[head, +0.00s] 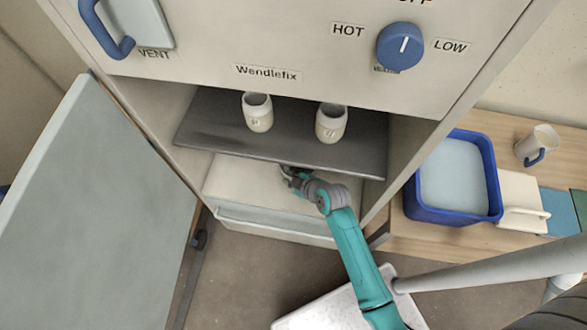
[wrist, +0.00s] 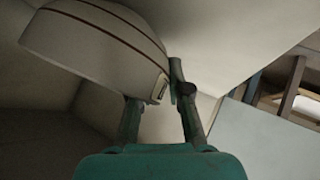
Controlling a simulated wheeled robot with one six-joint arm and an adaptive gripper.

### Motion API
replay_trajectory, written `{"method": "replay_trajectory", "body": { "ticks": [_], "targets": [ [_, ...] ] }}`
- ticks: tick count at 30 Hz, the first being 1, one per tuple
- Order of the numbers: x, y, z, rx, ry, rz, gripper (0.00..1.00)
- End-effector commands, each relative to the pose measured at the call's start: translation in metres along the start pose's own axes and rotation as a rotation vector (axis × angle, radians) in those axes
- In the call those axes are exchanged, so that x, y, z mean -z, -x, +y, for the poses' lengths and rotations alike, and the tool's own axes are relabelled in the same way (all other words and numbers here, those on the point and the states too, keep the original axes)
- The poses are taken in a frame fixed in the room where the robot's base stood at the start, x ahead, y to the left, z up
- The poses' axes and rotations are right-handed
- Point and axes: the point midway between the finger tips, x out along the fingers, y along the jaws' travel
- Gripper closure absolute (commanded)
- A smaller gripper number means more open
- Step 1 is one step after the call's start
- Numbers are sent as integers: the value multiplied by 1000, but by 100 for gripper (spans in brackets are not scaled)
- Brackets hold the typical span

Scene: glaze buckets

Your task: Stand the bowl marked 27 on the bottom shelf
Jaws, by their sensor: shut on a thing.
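My gripper (head: 288,174) reaches into the open cabinet, low under the front edge of the dark upper shelf. In the wrist view my gripper (wrist: 160,88) is shut on the edge of a pale bowl (wrist: 95,45) with a thin dark stripe. A small mark sits on the bowl beside the fingers; I cannot read it. The bowl looks tilted in that view. In the head view the dark shelf hides it. The bottom shelf (head: 240,187) is pale, and its front part shows bare. I cannot tell whether the bowl touches it.
The cabinet door (head: 95,200) stands open at left. At right, a blue tub (head: 411,195) and a mug (head: 537,145) stand on a wooden bench.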

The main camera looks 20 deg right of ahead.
Motion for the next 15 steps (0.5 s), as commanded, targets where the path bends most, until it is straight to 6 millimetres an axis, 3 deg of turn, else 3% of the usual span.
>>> {"method": "replay_trajectory", "body": {
  "ticks": [9, 15],
  "targets": [
    [-4, -19, 39, -4, -1, 2, 100],
    [-13, -28, 29, -1, 0, 1, 100]
  ]
}}
